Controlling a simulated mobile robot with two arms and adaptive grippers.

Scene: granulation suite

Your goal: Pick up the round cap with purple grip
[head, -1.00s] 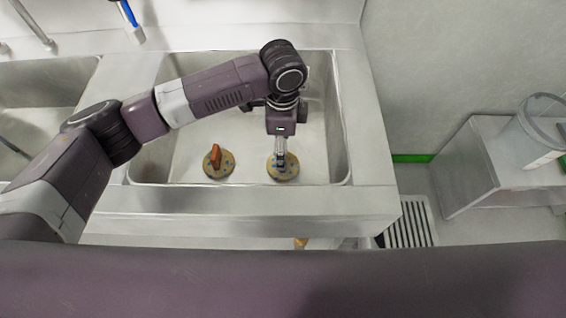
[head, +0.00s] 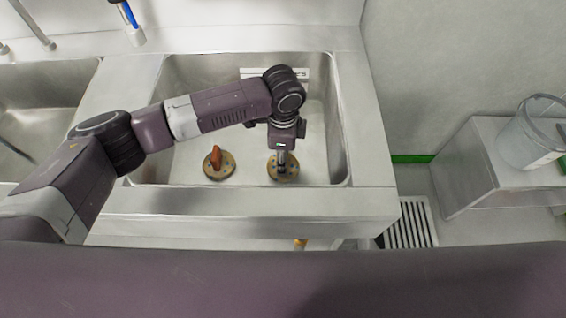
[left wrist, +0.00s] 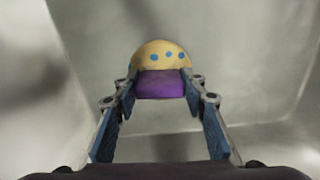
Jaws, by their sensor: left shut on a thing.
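The round cap (head: 292,172) is a tan disc with blue dots, in the right part of the sink basin in the head view. In the left wrist view the cap (left wrist: 160,50) shows its blue dots, and its purple grip (left wrist: 160,85) sits between the fingertips. My left gripper (head: 282,166) points down at the cap and is shut on the purple grip; its fingers also show in the left wrist view (left wrist: 160,92). The fingers hide most of the grip in the head view. I cannot tell whether the cap touches the basin floor. My right gripper is not in view.
A similar tan cap with an orange grip (head: 216,160) lies to the left in the same basin (head: 180,100). The sink's front rim (head: 240,200) runs close in front. A clear bucket (head: 532,135) stands on a metal stand at the right.

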